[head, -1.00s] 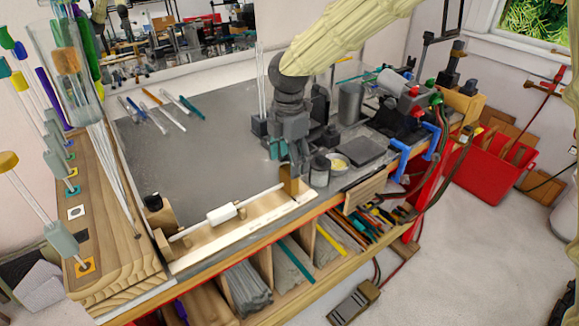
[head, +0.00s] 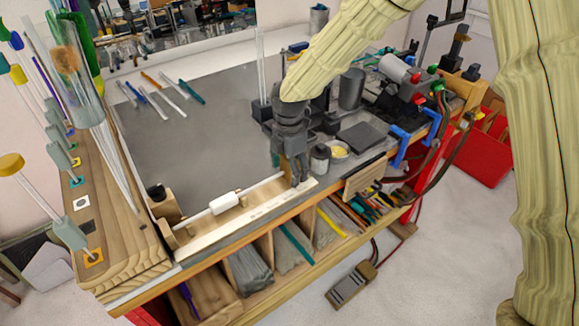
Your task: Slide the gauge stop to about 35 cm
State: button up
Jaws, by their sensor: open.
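The gauge is a pale wooden board with a white scale strip (head: 250,218) along the bench's front edge. A thin pale rod (head: 262,186) lies along it, with a white cylinder (head: 224,203) around the rod. My gripper (head: 297,180) points down at the board's right end, its fingers open. The scale marks are too small to read.
A wooden block with a black knob (head: 157,193) stands at the gauge's left end. A dark bottle (head: 320,158) and a yellow-filled dish (head: 338,149) stand close right of my gripper. Upright rods fill the wooden rack (head: 122,240) at left. The grey bench top (head: 200,140) behind the gauge is largely clear.

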jog(key=shift+w+f, duration=0.15)
jog(key=shift+f, duration=0.35)
jog(key=shift+r, duration=0.1)
jog(key=shift+d, duration=0.1)
jog(key=c, duration=1.4)
jog(key=shift+w+d, duration=0.55)
jog(key=shift+d, duration=0.25)
jog(key=shift+c, duration=0.2)
jog(key=o, duration=1.4)
jog(key=shift+o, duration=0.2)
